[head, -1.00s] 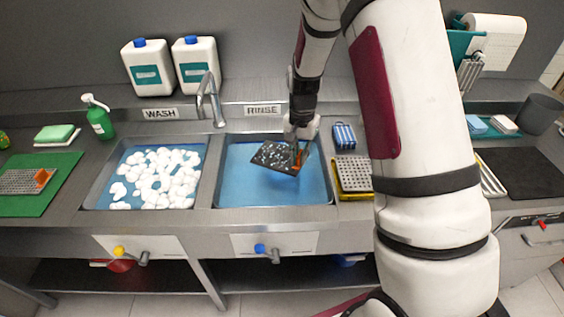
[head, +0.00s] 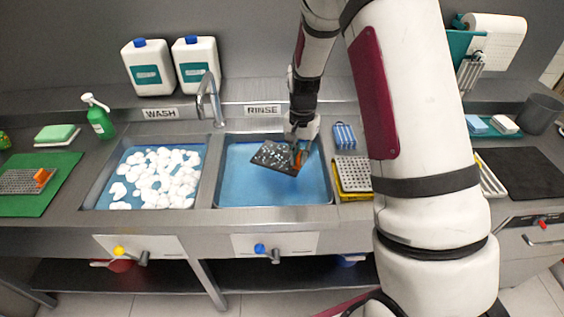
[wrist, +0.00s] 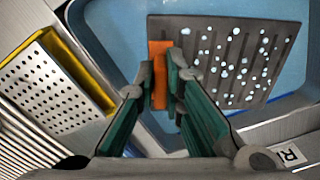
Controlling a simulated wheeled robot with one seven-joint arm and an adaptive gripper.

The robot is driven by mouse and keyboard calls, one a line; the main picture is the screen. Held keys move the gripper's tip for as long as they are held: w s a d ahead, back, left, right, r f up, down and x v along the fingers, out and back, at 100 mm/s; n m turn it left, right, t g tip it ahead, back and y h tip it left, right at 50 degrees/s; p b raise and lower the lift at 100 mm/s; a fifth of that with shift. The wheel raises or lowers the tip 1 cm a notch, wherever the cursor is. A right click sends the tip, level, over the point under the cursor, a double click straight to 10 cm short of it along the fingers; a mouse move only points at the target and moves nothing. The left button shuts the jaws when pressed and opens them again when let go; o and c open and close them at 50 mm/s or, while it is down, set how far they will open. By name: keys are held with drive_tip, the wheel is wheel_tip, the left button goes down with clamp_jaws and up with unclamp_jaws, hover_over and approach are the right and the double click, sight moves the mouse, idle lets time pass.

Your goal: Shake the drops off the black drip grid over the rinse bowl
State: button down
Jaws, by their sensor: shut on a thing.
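The black drip grid (head: 273,157) is held tilted over the blue water of the rinse bowl (head: 240,190). Pale drops dot its dark face. In the wrist view the drip grid (wrist: 228,65) shows its slats, many drops and an orange tab (wrist: 158,100) along one edge. My gripper (wrist: 168,88) is shut on the grid at this orange tab; in the head view my gripper (head: 300,146) is at the grid's right side. The rinse bowl (wrist: 120,25) shows around and below the grid in the wrist view.
The wash bowl (head: 106,197) with white foam lies left of the rinse bowl. A faucet (head: 211,98) stands behind, between the bowls. A perforated tray with a yellow edge (head: 352,174) and a blue striped sponge (head: 343,136) sit close on the right.

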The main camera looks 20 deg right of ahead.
wheel_tip(320, 180, down, 2)
drive_tip(key=shift+w+f, duration=0.1)
drive_tip(key=shift+r+p, duration=0.35)
drive_tip(key=shift+r, duration=1.6)
drive_tip(key=shift+f+b, duration=0.55)
drive_tip(key=shift+f, duration=1.4)
drive_tip(key=shift+r, duration=0.1)
